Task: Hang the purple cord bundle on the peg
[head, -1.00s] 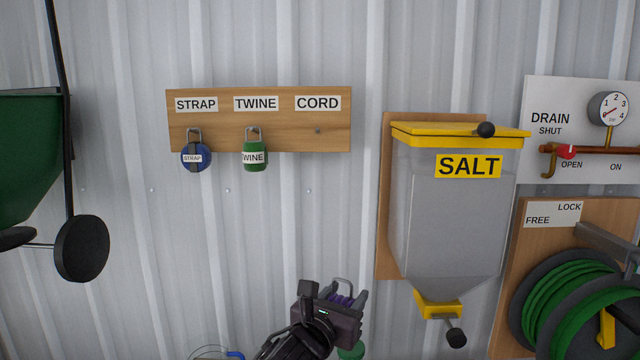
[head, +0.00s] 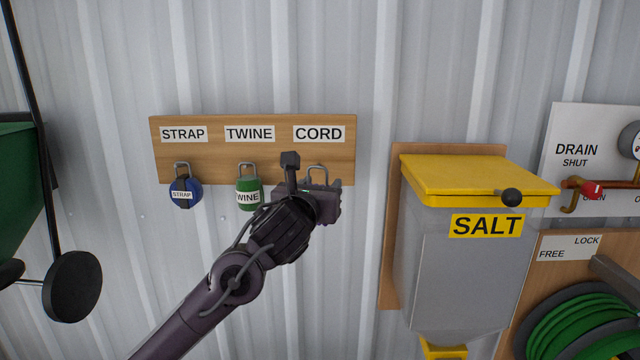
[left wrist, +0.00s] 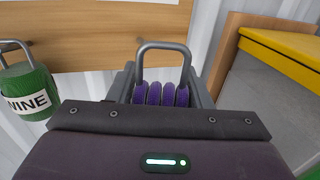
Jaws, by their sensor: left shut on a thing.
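The purple cord bundle (left wrist: 160,94) shows in the left wrist view with a grey metal loop (left wrist: 163,50) standing up from it. My left gripper (head: 325,198) is shut on the bundle, just below the CORD label (head: 318,133). In the head view my gripper hides nearly all of the bundle; the loop's top shows above it, in front of the wooden board (head: 215,158). My right gripper is not in view.
A blue strap bundle (head: 184,194) and a green twine bundle (head: 249,196) hang on the board to the left. The salt bin (head: 462,270) with its yellow lid (head: 475,175) stands out from the wall on the right. Bare metal wall lies below the board.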

